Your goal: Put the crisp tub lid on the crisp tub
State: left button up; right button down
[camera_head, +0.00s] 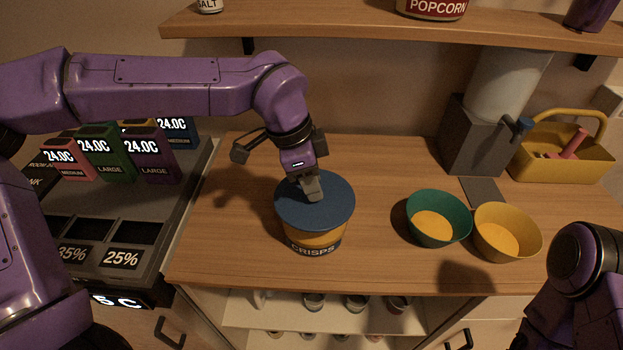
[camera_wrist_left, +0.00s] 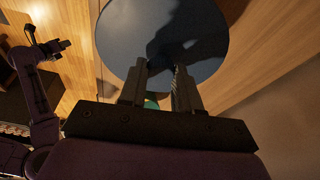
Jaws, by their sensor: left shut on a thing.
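The crisp tub (camera_head: 315,246), orange with a dark "CRISPS" label, stands on the wooden counter left of centre. The blue round lid (camera_head: 330,208) is over the tub's top and hides its rim. I cannot tell whether it is fully seated. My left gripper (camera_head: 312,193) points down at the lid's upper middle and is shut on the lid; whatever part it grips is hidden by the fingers. In the left wrist view the lid (camera_wrist_left: 150,30) fills the upper middle, beyond the fingers (camera_wrist_left: 160,88). My right arm shows at the lower right, but its gripper is out of view.
A green bowl (camera_head: 452,207) and a yellow bowl (camera_head: 517,222) stand right of the tub. A grey dispenser (camera_head: 465,140) and a yellow basket (camera_head: 560,165) are behind them. A shelf (camera_head: 330,28) runs above. A rack of labelled boxes (camera_head: 110,150) stands left.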

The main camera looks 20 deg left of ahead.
pick_arm(q)
jog(key=o, duration=1.1)
jog(key=b+v, duration=0.1)
jog(key=v, duration=0.9)
jog(key=shift+r, duration=0.25)
